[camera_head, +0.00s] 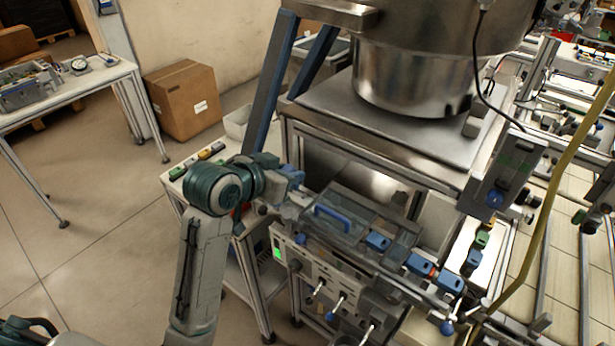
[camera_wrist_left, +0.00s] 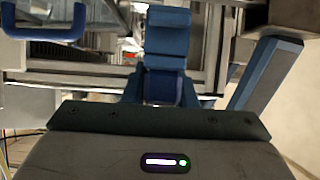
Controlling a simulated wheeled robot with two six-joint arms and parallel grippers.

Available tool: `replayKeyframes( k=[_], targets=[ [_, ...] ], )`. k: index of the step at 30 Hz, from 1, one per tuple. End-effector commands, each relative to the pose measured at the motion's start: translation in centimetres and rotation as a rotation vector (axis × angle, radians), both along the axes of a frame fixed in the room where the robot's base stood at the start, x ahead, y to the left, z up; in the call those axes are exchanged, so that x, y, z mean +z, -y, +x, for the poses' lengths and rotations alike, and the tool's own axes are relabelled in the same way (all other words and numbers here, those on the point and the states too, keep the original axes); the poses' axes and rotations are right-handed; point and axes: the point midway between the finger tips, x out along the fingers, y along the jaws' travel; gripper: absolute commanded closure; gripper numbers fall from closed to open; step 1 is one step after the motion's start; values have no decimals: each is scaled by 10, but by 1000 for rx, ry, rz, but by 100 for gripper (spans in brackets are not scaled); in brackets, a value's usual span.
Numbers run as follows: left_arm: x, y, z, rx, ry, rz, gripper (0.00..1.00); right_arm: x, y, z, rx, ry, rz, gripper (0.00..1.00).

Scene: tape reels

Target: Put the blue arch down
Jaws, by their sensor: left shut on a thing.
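My left gripper (camera_head: 298,199) reaches in from the left to the front edge of the machine, beside a clear lidded box. It is shut on a blue piece, which I take for the blue arch. In the left wrist view this blue arch (camera_wrist_left: 168,45) stands upright in the picture's middle, straight ahead of the gripper body. In the head view the gripper and wrist largely hide it, and its exact outline is hard to tell. My right gripper is not in view.
A blue handle (camera_head: 333,213) sits on the clear box, just right of my left gripper. Several blue blocks (camera_head: 420,265) lie along the bench further right. A large steel bowl (camera_head: 415,75) stands behind. A blue slanted post (camera_head: 268,90) rises behind the arm.

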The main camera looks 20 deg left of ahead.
Motion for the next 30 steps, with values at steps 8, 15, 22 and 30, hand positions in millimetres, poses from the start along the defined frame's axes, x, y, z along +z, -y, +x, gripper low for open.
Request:
replayKeyframes(
  k=[8, 15, 22, 30],
  targets=[
    [-1, 26, 20, -1, -1, -4, 99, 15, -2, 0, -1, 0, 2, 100],
    [-4, 36, 27, -2, -3, -2, 99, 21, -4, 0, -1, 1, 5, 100],
    [-34, 34, 26, 0, -5, 2, 99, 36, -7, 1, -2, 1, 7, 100],
    [-39, 34, 27, 0, 0, 1, 99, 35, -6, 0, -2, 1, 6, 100]
  ],
)
